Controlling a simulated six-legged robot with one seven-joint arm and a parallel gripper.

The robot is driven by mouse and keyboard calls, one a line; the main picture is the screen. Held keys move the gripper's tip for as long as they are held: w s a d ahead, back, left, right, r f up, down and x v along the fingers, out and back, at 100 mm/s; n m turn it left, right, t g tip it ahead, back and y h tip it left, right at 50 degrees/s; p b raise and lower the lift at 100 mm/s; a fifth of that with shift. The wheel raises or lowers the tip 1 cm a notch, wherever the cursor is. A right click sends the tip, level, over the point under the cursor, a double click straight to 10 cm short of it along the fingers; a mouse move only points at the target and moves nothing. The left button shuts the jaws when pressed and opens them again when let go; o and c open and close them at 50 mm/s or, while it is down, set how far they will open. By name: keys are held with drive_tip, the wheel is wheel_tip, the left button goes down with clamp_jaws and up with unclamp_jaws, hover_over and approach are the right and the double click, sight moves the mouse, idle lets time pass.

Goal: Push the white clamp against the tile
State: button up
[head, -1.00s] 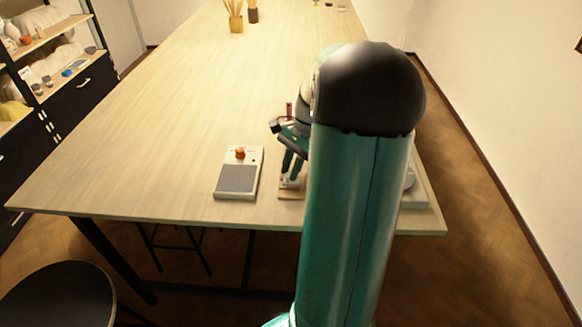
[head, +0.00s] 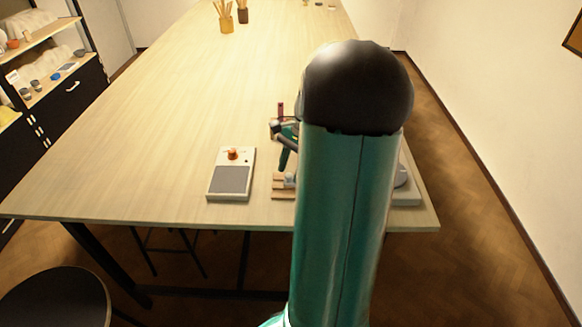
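A small white piece (head: 289,180), which looks like the white clamp, sits on a wooden base (head: 281,194) near the front edge of the table. My gripper (head: 284,166) points down just above and beside the white piece. Only part of the gripper shows, and I cannot tell whether its fingers are open or whether they touch the piece. I cannot make out the tile; my arm covers the right part of the wooden base.
A white device with a grey plate and an orange knob (head: 232,154) lies left of the base. Another pale device with a grey disc (head: 402,178) is partly behind my arm at right. Pots of tools (head: 226,24) stand far back. The table's (head: 150,140) left side is clear.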

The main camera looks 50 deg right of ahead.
drive_tip(key=v, duration=1.3)
drive_tip(key=shift+d+r, duration=0.2)
drive_tip(key=shift+r, duration=0.2)
